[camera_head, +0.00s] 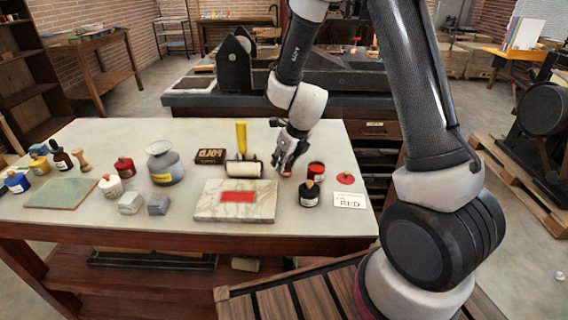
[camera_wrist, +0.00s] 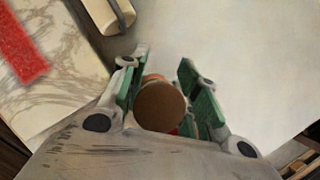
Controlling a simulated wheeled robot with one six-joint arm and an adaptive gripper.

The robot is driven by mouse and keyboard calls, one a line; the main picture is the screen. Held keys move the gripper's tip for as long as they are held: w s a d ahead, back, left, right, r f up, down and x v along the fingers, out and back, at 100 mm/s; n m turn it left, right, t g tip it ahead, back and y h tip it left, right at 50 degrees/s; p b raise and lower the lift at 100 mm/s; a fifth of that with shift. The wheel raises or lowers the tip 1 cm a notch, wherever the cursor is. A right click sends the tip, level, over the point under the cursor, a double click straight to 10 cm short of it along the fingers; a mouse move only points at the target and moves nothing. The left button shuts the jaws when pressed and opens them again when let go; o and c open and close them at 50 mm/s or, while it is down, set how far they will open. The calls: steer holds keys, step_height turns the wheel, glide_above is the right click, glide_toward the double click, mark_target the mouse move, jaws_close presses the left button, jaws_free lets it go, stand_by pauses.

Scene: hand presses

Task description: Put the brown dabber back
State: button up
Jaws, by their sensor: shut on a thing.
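My gripper (camera_head: 287,160) is at the right part of the pale table, between the stone slab and the red tin. In the wrist view its green-padded fingers (camera_wrist: 160,98) are shut around the brown dabber (camera_wrist: 160,106), whose round brown end faces the camera. In the head view only a small reddish-brown bit of the dabber (camera_head: 287,173) shows below the fingers. I cannot tell whether it touches the tabletop.
The marble slab (camera_head: 210,208) with a red ink patch (camera_head: 238,197) and a white roller (camera_head: 244,169) lie left of my gripper. A red tin (camera_head: 316,170), a dark jar (camera_head: 309,196), a red disc (camera_head: 345,178) and a RED card (camera_head: 349,200) are to the right.

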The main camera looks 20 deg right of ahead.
steer(key=shift+f, duration=0.45)
steer(key=o, duration=1)
steer(key=shift+f, duration=0.1)
steer(key=s+d+r+n, duration=0.3)
steer(key=s+r+n, duration=0.1)
steer(key=r, duration=0.5)
steer(key=s+d+r+n, duration=0.2)
steer(key=s+r+n, duration=0.15)
steer(key=r, duration=0.45)
steer(key=s+d+r+n, duration=0.3)
steer(key=s+n, duration=0.3)
steer(key=n, duration=0.1)
steer(key=s+d+r+n+h, duration=0.1)
steer(key=s+d+r+n, duration=0.2)
steer(key=s+n, duration=0.4)
steer(key=s+d+r+n+h, duration=0.1)
steer(key=s+d+r+n, duration=0.3)
steer(key=s+n, duration=0.3)
steer(key=shift+s+d+n, duration=0.2)
steer(key=shift+d+n, duration=0.05)
steer(key=shift+n, duration=0.8)
